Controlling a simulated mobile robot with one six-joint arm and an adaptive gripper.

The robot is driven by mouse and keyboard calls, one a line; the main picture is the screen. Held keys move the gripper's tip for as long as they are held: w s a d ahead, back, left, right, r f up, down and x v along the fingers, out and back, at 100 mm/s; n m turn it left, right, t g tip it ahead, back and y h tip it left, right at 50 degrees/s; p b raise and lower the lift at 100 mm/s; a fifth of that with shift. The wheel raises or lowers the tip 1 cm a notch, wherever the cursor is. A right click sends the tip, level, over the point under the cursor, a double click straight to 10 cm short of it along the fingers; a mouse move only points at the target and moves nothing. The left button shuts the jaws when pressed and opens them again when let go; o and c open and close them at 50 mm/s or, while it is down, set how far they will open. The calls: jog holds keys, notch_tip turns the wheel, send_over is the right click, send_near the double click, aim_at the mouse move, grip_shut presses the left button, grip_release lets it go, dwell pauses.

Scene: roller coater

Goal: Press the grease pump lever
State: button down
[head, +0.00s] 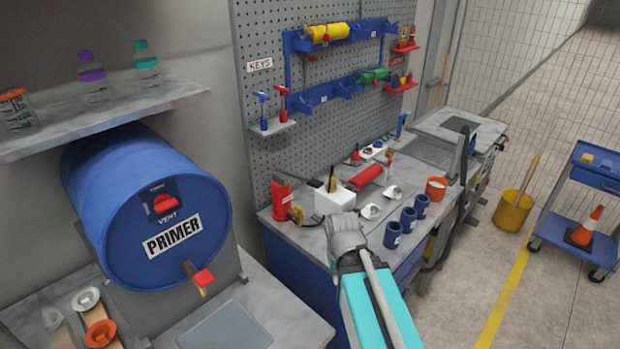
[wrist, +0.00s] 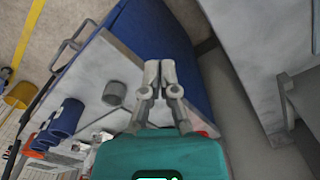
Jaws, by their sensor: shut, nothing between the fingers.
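A red upright device (head: 282,198) with a brass-coloured fitting at its lower right stands at the near left corner of the workbench. It looks like the grease pump, but I cannot clearly make out its lever. My gripper (wrist: 160,70) is shut and empty, with its fingertips together, in the wrist view. It appears over the front edge of the workbench. In the head view my arm reaches up to the bench front, right of the red device, and the fingers cannot be made out. A little red shows beside my gripper's housing in the wrist view, mostly hidden.
On the workbench top (head: 310,236) are a white box (head: 333,201), a red cylinder (head: 366,177) and blue cups (head: 392,235). A blue primer drum (head: 128,213) with a red-handled tap is at left. A yellow bucket (head: 512,212) and blue cart (head: 582,205) stand right; floor between is clear.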

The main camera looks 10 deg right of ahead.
jog(key=shift+w+a, duration=0.1)
jog(key=shift+a, duration=0.15)
jog(key=w+a+r+m+t+h+p, duration=0.2)
jog(key=w+a+r+m+h+p, duration=0.2)
jog(key=w+r+p, duration=0.5)
jog(key=w+a+r+m+t+h+p, duration=0.2)
jog(key=w+a+r+m+h+p, duration=0.2)
jog(key=w+r+p, duration=0.6)
jog(key=w+r+m, duration=0.1)
jog(key=w+r, duration=0.4)
jog(key=w, duration=0.1)
jog(key=shift+w+a+r+m, duration=0.15)
jog(key=shift+a+r+m, duration=0.15)
jog(key=shift+a+m, duration=0.1)
jog(key=shift+d+f, duration=0.1)
jog(key=b, duration=0.7)
send_over(318, 180)
jog(key=a, duration=0.3)
jog(key=f, duration=0.7)
jog(key=shift+s+d, duration=0.15)
jog(key=shift+s, duration=0.25)
jog(key=shift+d+f+b, duration=0.15)
jog(key=shift+f+b, duration=0.15)
jog(key=shift+b, duration=0.1)
jog(key=shift+s+d+f+b, duration=0.1)
jog(key=shift+s+f+b, duration=0.1)
jog(key=shift+f+b, duration=1.35)
